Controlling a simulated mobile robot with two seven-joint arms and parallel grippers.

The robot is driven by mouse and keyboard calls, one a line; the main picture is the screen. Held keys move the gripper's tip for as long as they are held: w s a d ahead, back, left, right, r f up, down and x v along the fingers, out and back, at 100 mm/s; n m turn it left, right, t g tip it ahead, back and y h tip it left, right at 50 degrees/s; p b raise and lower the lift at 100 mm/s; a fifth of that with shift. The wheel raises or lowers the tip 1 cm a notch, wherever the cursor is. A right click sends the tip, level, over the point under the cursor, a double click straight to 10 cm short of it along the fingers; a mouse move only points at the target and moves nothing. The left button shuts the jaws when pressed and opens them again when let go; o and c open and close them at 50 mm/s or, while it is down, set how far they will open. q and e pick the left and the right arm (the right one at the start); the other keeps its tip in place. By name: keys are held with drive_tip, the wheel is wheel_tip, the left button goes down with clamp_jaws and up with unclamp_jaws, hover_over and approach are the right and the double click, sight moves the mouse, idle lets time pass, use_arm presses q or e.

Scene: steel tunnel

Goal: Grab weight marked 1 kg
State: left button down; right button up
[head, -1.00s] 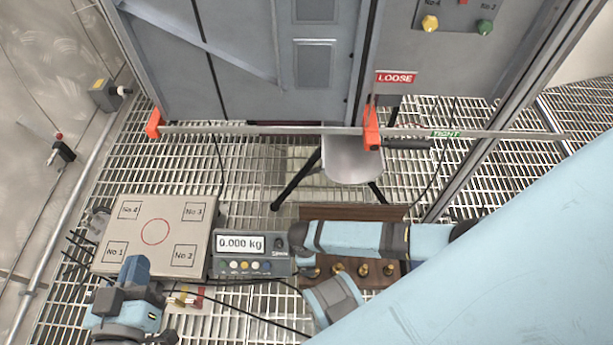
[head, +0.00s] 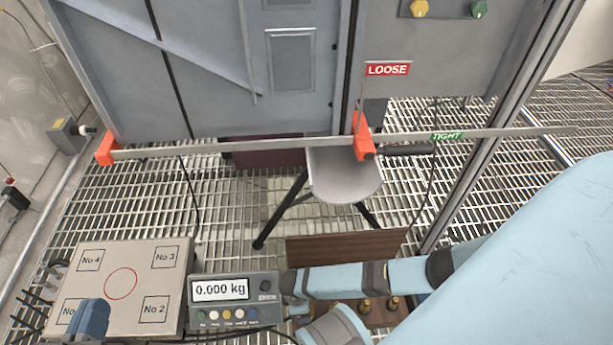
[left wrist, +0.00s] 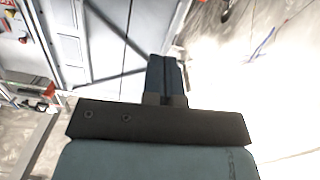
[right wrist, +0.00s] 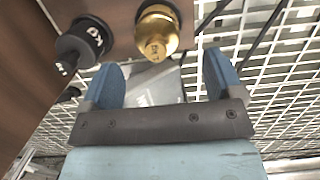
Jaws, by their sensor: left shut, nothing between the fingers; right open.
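In the right wrist view a brass weight (right wrist: 157,32) and a black weight (right wrist: 84,42) stand out from a brown wooden rack (right wrist: 105,15). The black one shows "KG"; I cannot read a number on either. My right gripper (right wrist: 163,72) is open and empty, with the brass weight just past its fingertips, between their lines. In the head view the wooden rack (head: 345,247) is partly hidden by my right arm, with brass knobs (head: 365,306) below the arm. The right fingers are hidden there. My left gripper (head: 90,318) is shut and empty, over the scale plate; it also shows in the left wrist view (left wrist: 166,75).
The scale plate (head: 172,262) has numbered corner squares and a red circle. Its display (head: 220,290) reads 0.000 kg. Behind are a stool (head: 343,178), a long clamp bar (head: 240,145) and a grey cabinet (head: 230,60). The floor is open grating.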

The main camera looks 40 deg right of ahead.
drive_tip(key=f+b, duration=0.1)
drive_tip(key=d+f+b, duration=0.1)
drive_tip(key=f, duration=0.1)
drive_tip(key=f+b, duration=0.1)
drive_tip(key=shift+s+d+f, duration=0.15)
drive_tip(key=shift+s+f, duration=0.05)
drive_tip(key=shift+s, duration=0.05)
drive_tip(key=shift+d+f+b, duration=0.1)
drive_tip(key=shift+f+b, duration=0.25)
drive_tip(key=shift+b, duration=0.05)
use_arm(q)
drive_tip(key=w+m, duration=0.1)
drive_tip(key=a+m+t, duration=0.1)
drive_tip(key=shift+w+r+m+h, duration=0.25)
drive_tip(key=shift+w+m+h, duration=0.05)
drive_tip(key=shift+w+h, duration=0.1)
use_arm(e)
drive_tip(key=shift+r, duration=0.15)
clamp_jaws()
